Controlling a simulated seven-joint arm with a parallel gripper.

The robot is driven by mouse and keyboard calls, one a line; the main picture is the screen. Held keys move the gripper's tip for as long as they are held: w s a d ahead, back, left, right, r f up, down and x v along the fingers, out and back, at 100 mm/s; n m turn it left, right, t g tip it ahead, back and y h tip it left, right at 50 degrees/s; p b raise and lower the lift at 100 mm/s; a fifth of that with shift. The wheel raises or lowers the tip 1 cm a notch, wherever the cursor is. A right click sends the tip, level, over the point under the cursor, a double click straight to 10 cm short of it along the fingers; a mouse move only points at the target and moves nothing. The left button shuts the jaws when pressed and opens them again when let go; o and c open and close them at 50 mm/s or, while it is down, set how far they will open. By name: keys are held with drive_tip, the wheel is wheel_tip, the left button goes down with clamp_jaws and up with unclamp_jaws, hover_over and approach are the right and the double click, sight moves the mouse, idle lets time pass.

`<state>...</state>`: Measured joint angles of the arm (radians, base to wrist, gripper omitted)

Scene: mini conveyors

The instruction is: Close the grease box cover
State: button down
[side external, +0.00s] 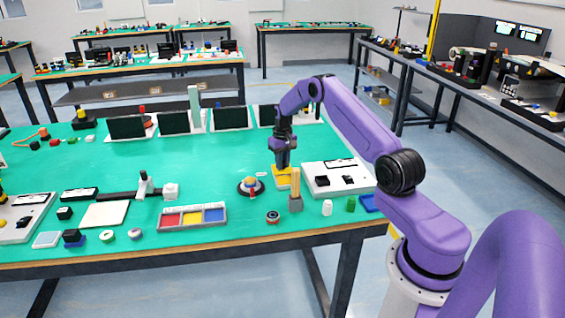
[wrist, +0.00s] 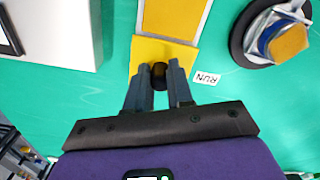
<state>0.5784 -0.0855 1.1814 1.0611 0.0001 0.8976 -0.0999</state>
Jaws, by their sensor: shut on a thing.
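The yellow grease box cover (wrist: 178,52) has a dark round knob (wrist: 160,74) near its edge. My gripper (wrist: 160,72) is shut on that knob, with one finger on each side. The grease box (wrist: 208,10) adjoins the cover at the top of the wrist view, with a pale rim around an orange-yellow inside; its far part is cut off by the frame. In the side view my gripper (side external: 283,164) points down at the yellow cover (side external: 283,171). The side view is too small to show how cover and box meet.
A round dark-based device with an orange block (side external: 250,187) stands left of the box. A white panel box (side external: 322,185) stands close on the right. A small RUN label (wrist: 207,78) lies beside the cover.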

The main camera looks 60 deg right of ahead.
sight(286, 181)
drive_tip(key=shift+s+a, duration=2.5)
drive_tip(key=c, duration=1)
unclamp_jaws()
drive_tip(key=shift+r, duration=0.55)
wheel_tip(286, 181, up, 16)
drive_tip(key=shift+r, duration=0.2)
